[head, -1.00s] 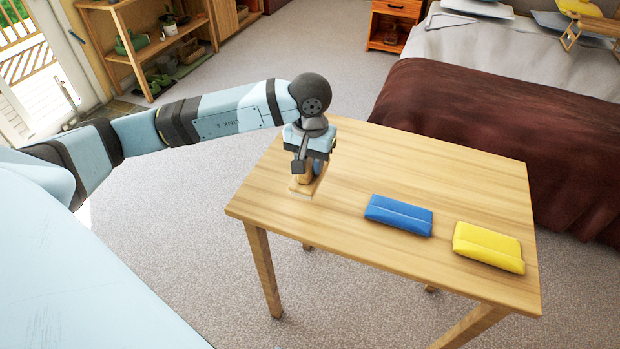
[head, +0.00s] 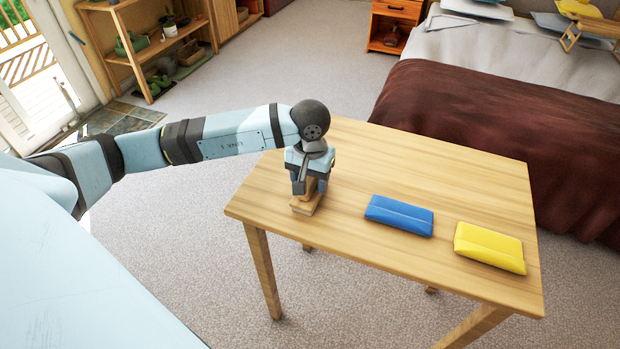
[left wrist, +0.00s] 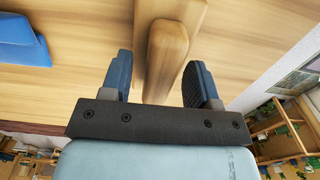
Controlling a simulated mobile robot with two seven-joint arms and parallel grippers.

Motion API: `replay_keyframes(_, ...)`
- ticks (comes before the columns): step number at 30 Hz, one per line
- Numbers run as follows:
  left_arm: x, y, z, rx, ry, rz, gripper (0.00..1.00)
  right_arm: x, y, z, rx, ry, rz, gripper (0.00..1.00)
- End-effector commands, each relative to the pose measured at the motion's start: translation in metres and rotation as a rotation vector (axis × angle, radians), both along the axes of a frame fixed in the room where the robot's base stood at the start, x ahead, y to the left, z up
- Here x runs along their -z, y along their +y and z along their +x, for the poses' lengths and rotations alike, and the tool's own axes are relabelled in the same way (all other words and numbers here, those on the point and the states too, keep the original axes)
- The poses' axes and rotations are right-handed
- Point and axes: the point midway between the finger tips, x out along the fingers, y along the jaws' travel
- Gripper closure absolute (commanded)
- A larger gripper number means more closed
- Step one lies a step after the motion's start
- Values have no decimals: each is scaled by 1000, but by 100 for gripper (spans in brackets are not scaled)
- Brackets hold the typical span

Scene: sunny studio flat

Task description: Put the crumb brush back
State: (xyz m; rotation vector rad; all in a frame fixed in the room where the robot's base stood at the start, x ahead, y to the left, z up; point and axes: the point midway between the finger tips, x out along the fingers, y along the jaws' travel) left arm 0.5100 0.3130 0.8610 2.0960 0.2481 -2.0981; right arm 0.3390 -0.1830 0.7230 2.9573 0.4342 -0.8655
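The crumb brush, a pale wooden piece (head: 306,206), is at the left part of the wooden table (head: 440,170), under my left gripper (head: 311,187). In the left wrist view its rounded handle (left wrist: 167,55) stands between the two blue fingers of my left gripper (left wrist: 160,82), above a wider wooden block. The fingers are apart, with a gap visible on the left of the handle; on the right the gap is small. The brush's underside and bristles are hidden. My right gripper is in neither view.
A blue pouch (head: 399,215) and a yellow pouch (head: 489,247) lie on the table to the right of the brush. The tabletop behind them is clear. A bed with a brown cover (head: 480,120) stands behind the table, and a wooden shelf (head: 150,50) is at the back left.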

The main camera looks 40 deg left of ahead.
Motion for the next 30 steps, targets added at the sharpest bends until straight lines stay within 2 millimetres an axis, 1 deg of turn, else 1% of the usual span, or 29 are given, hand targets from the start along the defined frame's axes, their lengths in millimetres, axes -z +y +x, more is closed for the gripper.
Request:
replay_keyframes(7,-1,0,0,0,0,0,45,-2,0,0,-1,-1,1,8)
replay_keyframes(10,-6,0,0,0,0,0,45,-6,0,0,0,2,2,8)
replay_keyframes(11,-8,0,0,0,-1,-1,45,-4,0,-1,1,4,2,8)
replay_keyframes(14,-24,1,1,-1,-4,1,45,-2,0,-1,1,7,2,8)
replay_keyframes(21,-77,0,1,0,-5,0,45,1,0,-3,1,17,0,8)
replay_keyframes(24,-96,0,1,0,-4,0,45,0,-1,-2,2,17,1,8)
replay_keyframes(27,-110,0,1,-2,-3,1,45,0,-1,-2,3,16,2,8)
replay_keyframes(30,-119,0,1,-1,-2,-1,45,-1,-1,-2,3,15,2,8)
